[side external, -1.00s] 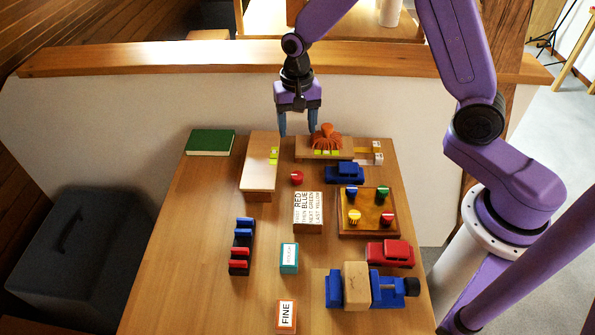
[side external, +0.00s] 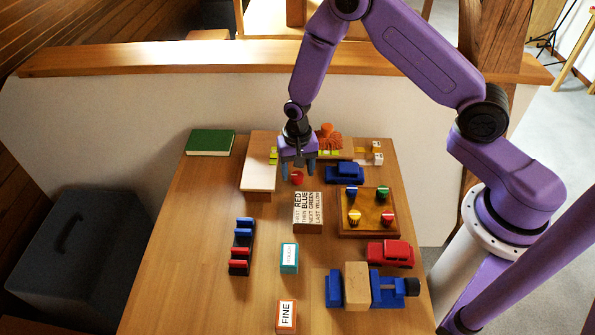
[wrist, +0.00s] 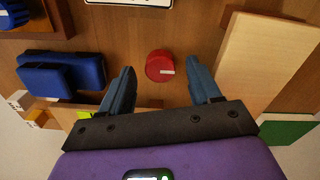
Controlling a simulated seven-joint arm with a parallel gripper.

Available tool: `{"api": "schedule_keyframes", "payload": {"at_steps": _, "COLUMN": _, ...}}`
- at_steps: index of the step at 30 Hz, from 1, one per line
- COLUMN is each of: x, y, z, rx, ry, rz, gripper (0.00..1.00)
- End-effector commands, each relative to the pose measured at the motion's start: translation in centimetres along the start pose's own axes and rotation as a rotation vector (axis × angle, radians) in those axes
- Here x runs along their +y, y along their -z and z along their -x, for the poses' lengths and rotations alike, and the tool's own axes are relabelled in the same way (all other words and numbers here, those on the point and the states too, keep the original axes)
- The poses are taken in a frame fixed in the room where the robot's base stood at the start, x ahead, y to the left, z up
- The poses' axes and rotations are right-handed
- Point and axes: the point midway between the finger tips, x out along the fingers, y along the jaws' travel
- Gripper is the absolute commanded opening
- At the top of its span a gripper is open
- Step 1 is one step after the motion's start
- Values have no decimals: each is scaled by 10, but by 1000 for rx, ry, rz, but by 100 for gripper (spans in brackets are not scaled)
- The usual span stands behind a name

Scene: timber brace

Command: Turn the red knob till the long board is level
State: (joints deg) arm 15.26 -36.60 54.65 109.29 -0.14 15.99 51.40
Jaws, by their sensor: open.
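The red knob (side external: 297,178) stands on the table just right of the long pale board (side external: 257,180). It is round with a white mark on it, and in the wrist view the knob (wrist: 159,66) shows in the gap between my fingertips. My gripper (side external: 298,168) is open, pointing down above the knob, and holds nothing. I cannot tell whether the fingers reach down beside the knob. The long board also shows right of my fingers in the wrist view (wrist: 265,55). A yellow-green level (side external: 273,156) is at its right edge; I cannot read its bubble.
A wooden block with colour words (side external: 308,212) stands just in front of the knob. A blue toy car (side external: 345,173) is to the right, and an orange many-armed toy (side external: 328,138) sits behind. A tray with coloured knobs (side external: 342,227) stands farther right.

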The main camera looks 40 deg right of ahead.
Motion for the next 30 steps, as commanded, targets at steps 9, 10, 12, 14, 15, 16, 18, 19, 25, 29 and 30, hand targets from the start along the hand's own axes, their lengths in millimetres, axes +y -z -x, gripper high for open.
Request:
{"api": "schedule_keyframes", "payload": {"at_steps": 9, "x": 0, "y": 0, "z": -12, "rx": 0, "ry": 0, "rz": 0, "gripper": 63}}
{"api": "schedule_keyframes", "payload": {"at_steps": 10, "x": 0, "y": 0, "z": -12, "rx": 1, "ry": 1, "rz": 0, "gripper": 63}}
{"api": "schedule_keyframes", "payload": {"at_steps": 12, "x": 0, "y": 0, "z": -12, "rx": 1, "ry": 1, "rz": 0, "gripper": 63}}
{"api": "schedule_keyframes", "payload": {"at_steps": 14, "x": 0, "y": 0, "z": -11, "rx": 0, "ry": 0, "rz": 0, "gripper": 63}}
{"api": "schedule_keyframes", "payload": {"at_steps": 15, "x": 0, "y": 0, "z": -11, "rx": 0, "ry": 0, "rz": 0, "gripper": 53}}
{"api": "schedule_keyframes", "payload": {"at_steps": 16, "x": 0, "y": 0, "z": -11, "rx": 0, "ry": 0, "rz": 0, "gripper": 43}}
{"api": "schedule_keyframes", "payload": {"at_steps": 18, "x": 0, "y": 0, "z": -11, "rx": 0, "ry": 0, "rz": 0, "gripper": 20}}
{"api": "schedule_keyframes", "payload": {"at_steps": 19, "x": 0, "y": 0, "z": -11, "rx": 0, "ry": 0, "rz": 0, "gripper": 10}}
{"api": "schedule_keyframes", "payload": {"at_steps": 25, "x": 0, "y": 0, "z": -11, "rx": 0, "ry": 0, "rz": 4, "gripper": 6}}
{"api": "schedule_keyframes", "payload": {"at_steps": 29, "x": 0, "y": 0, "z": -11, "rx": 0, "ry": 0, "rz": 26, "gripper": 6}}
{"api": "schedule_keyframes", "payload": {"at_steps": 30, "x": 0, "y": 0, "z": -11, "rx": 0, "ry": 0, "rz": 38, "gripper": 6}}
